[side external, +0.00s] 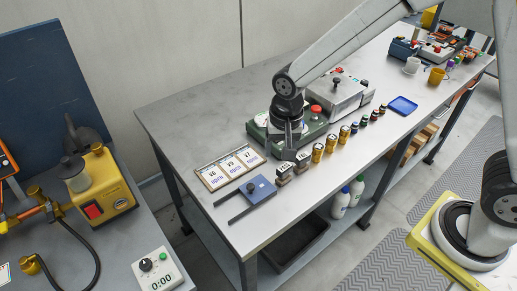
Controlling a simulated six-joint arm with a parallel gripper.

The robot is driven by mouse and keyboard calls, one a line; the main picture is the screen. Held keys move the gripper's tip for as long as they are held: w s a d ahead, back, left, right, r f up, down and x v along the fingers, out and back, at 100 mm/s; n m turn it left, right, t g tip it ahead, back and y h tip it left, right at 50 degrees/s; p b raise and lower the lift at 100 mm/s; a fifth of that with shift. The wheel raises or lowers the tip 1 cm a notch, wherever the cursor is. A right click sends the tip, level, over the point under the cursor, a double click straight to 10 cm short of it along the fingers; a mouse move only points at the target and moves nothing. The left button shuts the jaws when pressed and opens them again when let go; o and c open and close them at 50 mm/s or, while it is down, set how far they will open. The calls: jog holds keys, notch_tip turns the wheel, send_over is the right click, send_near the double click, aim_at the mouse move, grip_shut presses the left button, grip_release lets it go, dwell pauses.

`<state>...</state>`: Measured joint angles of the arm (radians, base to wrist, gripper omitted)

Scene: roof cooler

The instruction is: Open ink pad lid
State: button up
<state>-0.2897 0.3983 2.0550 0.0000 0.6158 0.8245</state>
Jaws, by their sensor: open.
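A flat blue square piece with a small dark knob on top, which looks like the ink pad lid (263,194), lies near the front edge of the grey bench. Two dark parallel bars reach from it toward the lower left. My gripper (290,154) points down, up and to the right of the blue piece and apart from it. It is open, and no object shows between its fingers, though they are small and dark here. The gripper hides part of a green-based machine behind it.
Two dark block stamps (285,173) stand just right of the blue piece. A frame with three printed cards (229,167) lies behind it.

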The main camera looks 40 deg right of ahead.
aim_at(250, 186)
jog(key=a+m, duration=0.1)
jog(key=a, duration=0.1)
jog(key=w+a+f+m, duration=0.1)
jog(key=a, duration=0.1)
jog(key=w+a+f, duration=0.1)
jog(key=a, duration=0.2)
jog(key=shift+w+m+g, duration=0.2)
jog(key=shift+m+g, duration=0.2)
jog(key=shift+f, duration=3.9)
grip_shut()
